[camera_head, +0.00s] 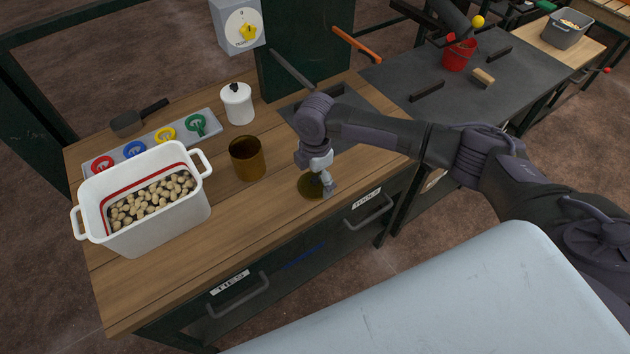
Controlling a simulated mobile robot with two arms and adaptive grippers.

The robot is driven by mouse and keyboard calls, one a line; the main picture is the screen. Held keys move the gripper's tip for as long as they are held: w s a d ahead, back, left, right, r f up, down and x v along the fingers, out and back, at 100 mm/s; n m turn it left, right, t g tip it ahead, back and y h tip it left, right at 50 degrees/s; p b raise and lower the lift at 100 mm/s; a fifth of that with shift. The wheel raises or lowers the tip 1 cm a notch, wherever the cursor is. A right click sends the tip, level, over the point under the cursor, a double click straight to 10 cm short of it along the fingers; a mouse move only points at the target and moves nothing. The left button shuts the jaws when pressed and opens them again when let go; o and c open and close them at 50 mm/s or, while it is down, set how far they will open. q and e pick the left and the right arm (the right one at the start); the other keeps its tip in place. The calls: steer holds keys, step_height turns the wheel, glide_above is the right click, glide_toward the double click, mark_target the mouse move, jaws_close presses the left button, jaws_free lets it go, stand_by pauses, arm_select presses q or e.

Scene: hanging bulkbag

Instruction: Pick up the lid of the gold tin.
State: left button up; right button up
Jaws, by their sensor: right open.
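The gold tin (247,158) stands open and upright on the wooden workbench. Its round gold lid (309,186) lies on the bench to the right of the tin, near the front edge. My right gripper (326,188) points down directly over the lid and hides part of it. Its jaws are open; whether the fingertips touch the lid cannot be told. My left gripper is not in view.
A white tub of nuts (150,230) stands at the left front. A white lidded jar (237,104) stands behind the tin. A tray with coloured rings (195,125) and a dark scoop (128,122) lie at the back left. Bare wood lies in front of the tin.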

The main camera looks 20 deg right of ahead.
steer(key=shift+f, duration=0.15)
steer(key=shift+s, duration=0.1)
jaws_close()
stand_by(0.3)
